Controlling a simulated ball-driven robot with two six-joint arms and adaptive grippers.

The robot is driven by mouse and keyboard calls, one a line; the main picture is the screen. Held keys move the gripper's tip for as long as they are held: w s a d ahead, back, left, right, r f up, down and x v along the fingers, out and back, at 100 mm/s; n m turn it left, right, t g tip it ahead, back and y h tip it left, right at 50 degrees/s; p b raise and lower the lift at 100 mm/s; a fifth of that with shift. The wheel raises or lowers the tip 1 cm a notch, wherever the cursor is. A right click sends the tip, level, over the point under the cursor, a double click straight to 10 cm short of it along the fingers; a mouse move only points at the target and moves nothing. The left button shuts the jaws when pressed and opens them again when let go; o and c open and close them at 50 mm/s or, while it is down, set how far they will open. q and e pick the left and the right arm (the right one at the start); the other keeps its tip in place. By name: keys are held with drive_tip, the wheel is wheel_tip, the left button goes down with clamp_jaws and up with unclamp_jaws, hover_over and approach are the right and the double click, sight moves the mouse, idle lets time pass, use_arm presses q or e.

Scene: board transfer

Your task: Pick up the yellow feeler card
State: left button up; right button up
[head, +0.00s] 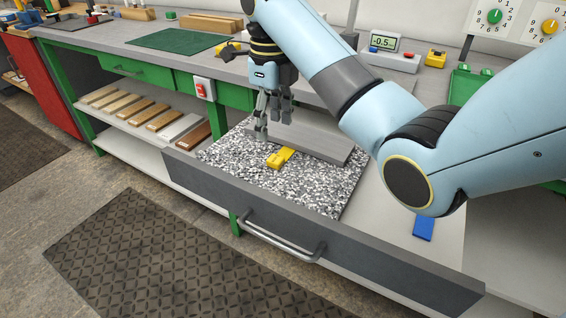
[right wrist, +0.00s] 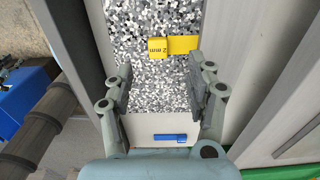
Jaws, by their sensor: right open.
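The yellow feeler card (head: 280,157) lies on a black-and-white speckled liner (head: 325,190) in the open drawer. In the right wrist view the yellow card (right wrist: 178,45), marked "2 mm", lies just beyond the fingertips, toward the upper part of the picture. My right gripper (head: 273,118) points down over the drawer, a little behind and above the card. Its fingers (right wrist: 162,78) stand apart with nothing between them, and the card is not touched. My left gripper is not in view.
The grey drawer front (head: 330,238) with its handle (head: 278,240) stands before the card. A grey bar (head: 325,146) lies behind it. A blue card (head: 424,228) lies at the drawer's right. The bench (head: 150,50) is above and behind. A shelf with several wooden pieces is at left.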

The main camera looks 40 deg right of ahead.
sight(273, 158)
wheel_tip(273, 158, down, 2)
drive_tip(key=shift+s+d+f+b, duration=0.1)
drive_tip(key=shift+f+b, duration=0.15)
drive_tip(key=shift+b, duration=0.25)
drive_tip(key=shift+d+f, duration=0.1)
drive_tip(key=shift+f, duration=0.25)
drive_tip(key=shift+f+b, duration=0.3)
drive_tip(key=shift+f, duration=0.05)
drive_tip(key=f, duration=0.3)
drive_tip(key=shift+s+a+f+b, duration=0.15)
drive_tip(key=shift+a+f+b, duration=0.1)
drive_tip(key=shift+f+b, duration=0.1)
drive_tip(key=shift+f, duration=0.25)
drive_tip(key=shift+c, duration=0.2)
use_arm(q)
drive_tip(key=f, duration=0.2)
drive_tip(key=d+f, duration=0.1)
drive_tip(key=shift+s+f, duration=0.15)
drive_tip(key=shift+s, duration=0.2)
use_arm(e)
drive_tip(key=c, duration=1)
